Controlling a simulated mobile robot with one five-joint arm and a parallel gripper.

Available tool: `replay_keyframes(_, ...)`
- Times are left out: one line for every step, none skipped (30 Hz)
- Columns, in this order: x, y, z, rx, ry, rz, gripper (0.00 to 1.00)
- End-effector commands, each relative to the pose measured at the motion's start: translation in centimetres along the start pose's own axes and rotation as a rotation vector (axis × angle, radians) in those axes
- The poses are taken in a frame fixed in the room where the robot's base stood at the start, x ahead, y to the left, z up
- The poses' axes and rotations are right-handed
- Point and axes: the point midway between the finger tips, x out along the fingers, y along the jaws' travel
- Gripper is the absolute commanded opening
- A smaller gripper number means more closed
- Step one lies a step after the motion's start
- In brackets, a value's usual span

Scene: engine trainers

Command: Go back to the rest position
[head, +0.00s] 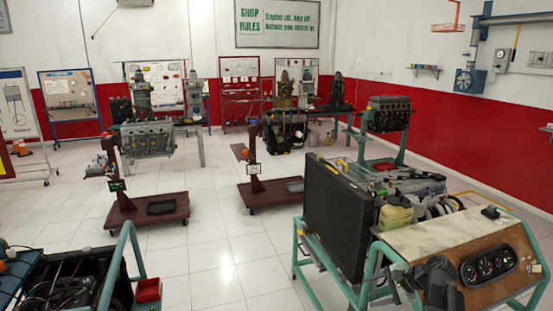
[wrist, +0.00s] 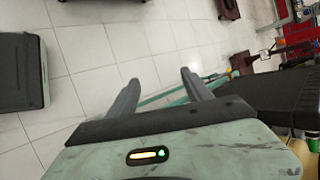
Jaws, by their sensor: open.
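My gripper (wrist: 160,78) shows in the wrist view with its two dark fingers spread apart and nothing between them. White floor tiles and a teal bar of a stand show beyond the fingers.
A teal engine trainer with a black radiator panel (head: 338,222) and a gauge board (head: 488,264) stands close at right. Another trainer (head: 70,280) is at lower left. Red wheeled stands (head: 148,210) stand farther back. Tiled floor (head: 215,262) between is clear.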

Motion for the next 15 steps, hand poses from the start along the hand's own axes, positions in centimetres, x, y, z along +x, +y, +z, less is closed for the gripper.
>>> replay_keyframes(3.1, -0.5, 4.1, -0.087, -0.031, 0.063, 0.58)
replay_keyframes(4.7, -0.5, 6.1, -0.141, -0.042, 0.102, 0.58)
replay_keyframes(6.6, -0.3, 8.8, -0.218, -0.056, 0.154, 0.58)
replay_keyframes(7.8, -0.1, 10.7, -0.278, -0.066, 0.193, 0.58)
replay_keyframes(8.9, 0.3, 12.4, -0.336, -0.074, 0.231, 0.58)
replay_keyframes(10.2, 0.9, 14.5, -0.414, -0.082, 0.280, 0.58)
replay_keyframes(11.0, 1.3, 15.8, -0.473, -0.086, 0.314, 0.58)
replay_keyframes(11.6, 1.8, 17.1, -0.531, -0.090, 0.348, 0.58)
replay_keyframes(12.4, 2.5, 18.7, -0.609, -0.096, 0.393, 0.58)
replay_keyframes(12.8, 3.1, 19.7, -0.667, -0.098, 0.427, 0.58)
replay_keyframes(13.2, 3.7, 20.5, -0.726, -0.099, 0.462, 0.58)
replay_keyframes(13.4, 4.5, 21.4, -0.808, -0.099, 0.509, 0.58)
replay_keyframes(13.5, 5.2, 21.9, -0.873, -0.098, 0.549, 0.58)
replay_keyframes(13.3, 6.0, 22.0, -0.940, -0.094, 0.594, 0.58)
replay_keyframes(12.6, 6.8, 21.3, -1.011, -0.083, 0.647, 0.58)
